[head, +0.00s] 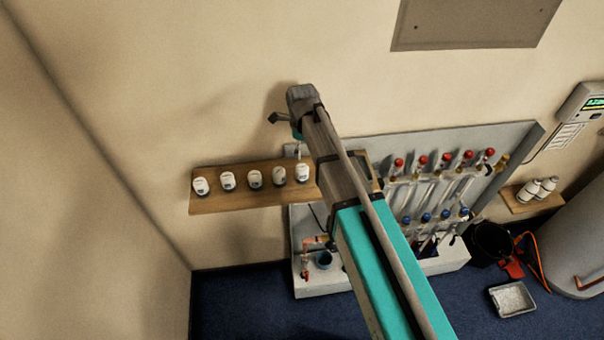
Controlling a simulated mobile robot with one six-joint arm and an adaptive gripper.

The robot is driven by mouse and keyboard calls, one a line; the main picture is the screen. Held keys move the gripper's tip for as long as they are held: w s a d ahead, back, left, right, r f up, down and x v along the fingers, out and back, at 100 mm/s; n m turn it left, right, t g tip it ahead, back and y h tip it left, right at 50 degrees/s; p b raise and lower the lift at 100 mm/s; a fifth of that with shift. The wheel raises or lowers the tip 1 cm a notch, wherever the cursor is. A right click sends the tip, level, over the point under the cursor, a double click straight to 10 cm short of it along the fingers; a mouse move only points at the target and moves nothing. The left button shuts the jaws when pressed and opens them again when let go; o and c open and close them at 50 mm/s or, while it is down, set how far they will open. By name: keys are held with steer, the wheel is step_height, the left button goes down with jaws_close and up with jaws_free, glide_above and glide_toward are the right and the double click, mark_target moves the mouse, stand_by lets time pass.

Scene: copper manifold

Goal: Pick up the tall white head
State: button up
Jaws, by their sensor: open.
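Several white heads stand in a row on a wooden shelf (240,203) on the wall, from the leftmost head (200,186) to the rightmost visible head (302,173). They look much alike in size here, and I cannot tell which is the tall one. My arm crosses the shelf's right part and may hide more there. My gripper (279,118) shows only as a small dark part at the arm's far end, above the shelf and apart from the visible heads. It is open, with no object visible in it; its fingers are mostly hidden.
A grey panel (520,135) with red-capped and blue-capped valves stands right of my arm. A small shelf (524,206) holds white bottles (537,188). A black bucket (490,240), a tray (513,299) and a grey tank (570,255) are lower right. The wall above the shelf is clear.

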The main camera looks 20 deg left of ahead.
mark_target(302, 167)
steer(key=shift+f+b, duration=3.8)
steer(key=shift+f, duration=0.25)
steer(key=shift+f, duration=0.1)
steer(key=shift+f+b, duration=2.5)
steer(key=shift+b, duration=0.1)
steer(key=c, duration=1.1)
